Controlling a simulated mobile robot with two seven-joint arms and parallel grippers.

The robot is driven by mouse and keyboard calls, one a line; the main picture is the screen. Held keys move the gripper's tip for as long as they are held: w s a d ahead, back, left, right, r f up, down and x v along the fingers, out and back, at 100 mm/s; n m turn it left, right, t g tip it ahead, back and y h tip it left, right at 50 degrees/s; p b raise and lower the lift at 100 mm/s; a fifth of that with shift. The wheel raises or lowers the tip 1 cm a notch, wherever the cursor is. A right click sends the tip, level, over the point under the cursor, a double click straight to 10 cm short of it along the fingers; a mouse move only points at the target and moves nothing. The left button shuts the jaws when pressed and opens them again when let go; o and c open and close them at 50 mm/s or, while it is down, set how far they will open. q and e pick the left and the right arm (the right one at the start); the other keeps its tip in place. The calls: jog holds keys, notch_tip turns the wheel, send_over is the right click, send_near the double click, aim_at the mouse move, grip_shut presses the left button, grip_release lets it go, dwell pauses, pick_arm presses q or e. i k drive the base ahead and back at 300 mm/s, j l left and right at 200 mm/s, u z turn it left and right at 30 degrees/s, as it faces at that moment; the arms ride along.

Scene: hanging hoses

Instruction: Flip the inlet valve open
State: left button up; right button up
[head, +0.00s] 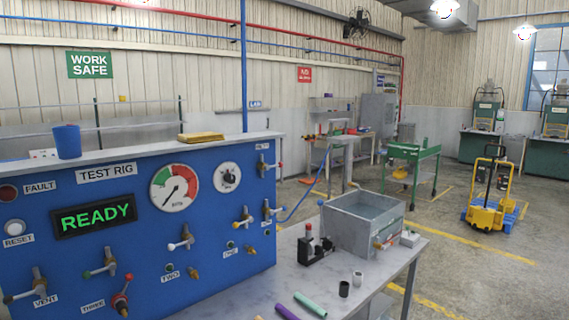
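The blue test rig panel (130,215) fills the left side, with several small lever valves. Labels on it read VENT (46,301), THREE (93,307), TWO (170,276) and ONE (231,251). Neither gripper shows.
A bench (245,292) in front of the panel holds a grey water tank (362,222), a black fixture (314,247), a purple tube (286,312), a green tube (310,304) and small rings. A blue cup (67,141) and yellow pad (201,137) lie on the rig's top.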

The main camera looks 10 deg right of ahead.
aim_at(267, 167)
jog(key=i+l+u, duration=0.1)
jog(key=l, duration=0.35)
jog(key=i+l, duration=0.25)
jog(key=l, duration=0.2)
jog(key=i+l+u, duration=0.15)
jog(key=l, duration=0.3)
jog(key=i+l, duration=0.15)
jog(key=l, duration=0.3)
jog(key=i+l+u, duration=0.15)
jog(key=l, duration=0.3)
jog(key=i+l+u, duration=0.1)
jog(key=l, duration=0.4)
